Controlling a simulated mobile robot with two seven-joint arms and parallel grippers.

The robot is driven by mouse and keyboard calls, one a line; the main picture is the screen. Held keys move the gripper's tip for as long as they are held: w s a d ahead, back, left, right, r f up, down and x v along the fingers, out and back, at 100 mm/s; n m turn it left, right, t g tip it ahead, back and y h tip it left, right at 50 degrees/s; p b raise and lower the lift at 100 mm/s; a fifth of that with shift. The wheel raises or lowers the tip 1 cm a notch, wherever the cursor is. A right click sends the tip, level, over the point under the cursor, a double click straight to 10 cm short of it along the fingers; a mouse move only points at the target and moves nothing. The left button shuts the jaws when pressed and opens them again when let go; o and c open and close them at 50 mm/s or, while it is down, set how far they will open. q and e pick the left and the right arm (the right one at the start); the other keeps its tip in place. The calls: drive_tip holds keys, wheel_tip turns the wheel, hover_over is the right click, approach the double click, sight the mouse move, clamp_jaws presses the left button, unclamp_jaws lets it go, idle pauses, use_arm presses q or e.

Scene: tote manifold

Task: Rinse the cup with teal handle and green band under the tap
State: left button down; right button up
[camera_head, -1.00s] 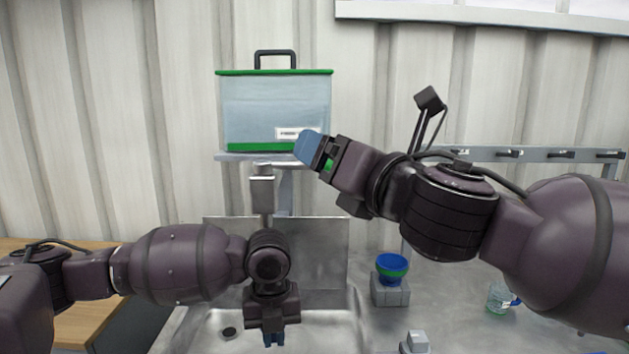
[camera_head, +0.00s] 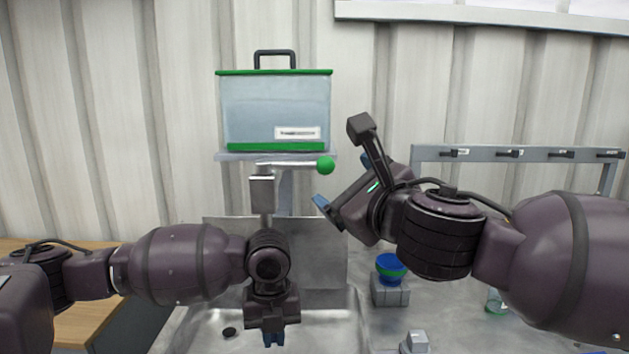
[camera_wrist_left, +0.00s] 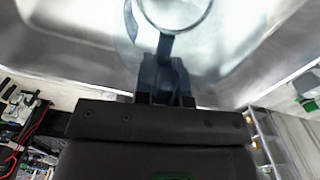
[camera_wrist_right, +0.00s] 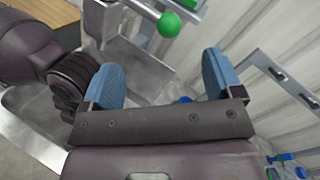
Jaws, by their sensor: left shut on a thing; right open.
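My left gripper (camera_head: 273,341) points down over the sink basin (camera_head: 215,338). In the left wrist view it is shut on the dark handle of a clear cup (camera_wrist_left: 185,28), whose round rim shows at the top edge. I cannot make out the band, and the cup is hidden in the head view. The tap (camera_head: 262,192) stands behind my left arm, which hides its outlet; I cannot tell if water runs. Its lever ends in a green ball (camera_head: 325,166). My right gripper (camera_head: 343,181) is open and empty, just right of and below the ball, apart from it.
A clear water tank (camera_head: 265,112) with green edges sits on a shelf above the tap. On the right counter are a blue and green bowl (camera_head: 389,270) on a grey block (camera_head: 390,294) and a glass (camera_head: 494,301) partly behind my right arm. A hook rail (camera_head: 530,154) stands behind.

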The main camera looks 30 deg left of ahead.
sight(312, 168)
drive_tip(key=shift+x, duration=5.85)
drive_tip(key=c, duration=1.3)
drive_tip(key=shift+s+d+r+m+t+h, duration=0.1)
drive_tip(key=shift+s+d+m+t+h, duration=0.1)
drive_tip(key=shift+s+m+t+h, duration=0.3)
drive_tip(key=shift+s+d+m+t+h, duration=0.25)
drive_tip(key=shift+m+t+h, duration=0.45)
drive_tip(key=shift+t, duration=0.15)
drive_tip(key=shift+s+d+r+m+t+h, duration=0.1)
drive_tip(key=shift+s+d+m+t+h, duration=0.1)
drive_tip(key=shift+s+m+t+h, duration=0.3)
drive_tip(key=shift+w, duration=0.15)
drive_tip(key=o, duration=1.1)
drive_tip(key=shift+o, duration=1)
drive_tip(key=shift+f, duration=0.1)
